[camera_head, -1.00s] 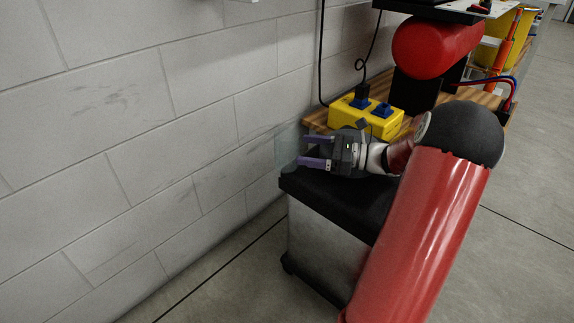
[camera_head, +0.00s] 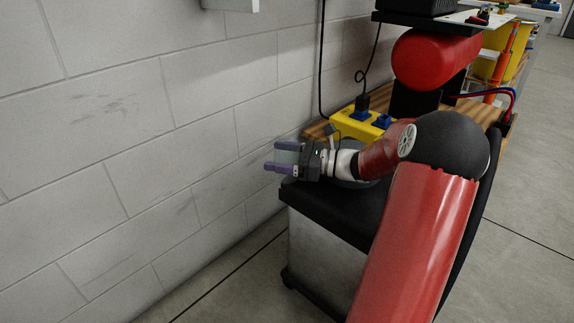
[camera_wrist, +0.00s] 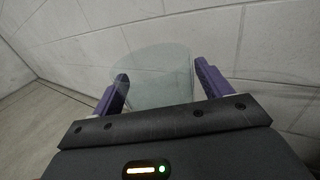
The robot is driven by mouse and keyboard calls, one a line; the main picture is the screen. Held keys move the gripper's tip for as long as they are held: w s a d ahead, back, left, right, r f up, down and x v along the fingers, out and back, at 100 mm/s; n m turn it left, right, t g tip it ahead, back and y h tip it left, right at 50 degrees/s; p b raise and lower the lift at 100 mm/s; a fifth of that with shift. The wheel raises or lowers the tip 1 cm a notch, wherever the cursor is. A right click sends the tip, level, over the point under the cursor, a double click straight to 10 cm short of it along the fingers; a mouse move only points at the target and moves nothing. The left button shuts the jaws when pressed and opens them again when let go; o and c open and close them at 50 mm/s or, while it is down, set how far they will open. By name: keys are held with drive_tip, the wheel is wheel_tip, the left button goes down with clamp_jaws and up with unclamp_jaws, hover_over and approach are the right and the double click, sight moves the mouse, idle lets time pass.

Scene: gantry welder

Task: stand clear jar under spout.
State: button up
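The clear jar (camera_head: 287,157) is see-through and faint, at the left end of the black-topped cabinet (camera_head: 335,204), close to the block wall. In the wrist view the jar (camera_wrist: 160,82) lies between the two purple fingers, with its round rim showing. My gripper (camera_head: 278,157) reaches left over the cabinet's end, fingers on either side of the jar. In the wrist view my gripper (camera_wrist: 162,78) has its fingers spread wide. A thin gap shows at the right finger; contact at the left is unclear. I cannot make out a spout.
A white box (camera_head: 231,4) is fixed to the wall at the top, its upper part cut off. A yellow socket box (camera_head: 346,121) with blue plugs sits on a wooden bench (camera_head: 318,130) behind the gripper. The block wall (camera_head: 120,150) is close on the left.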

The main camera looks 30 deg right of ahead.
drive_tip(key=c, duration=1.2)
drive_tip(key=shift+o, duration=0.2)
drive_tip(key=shift+r, duration=0.15)
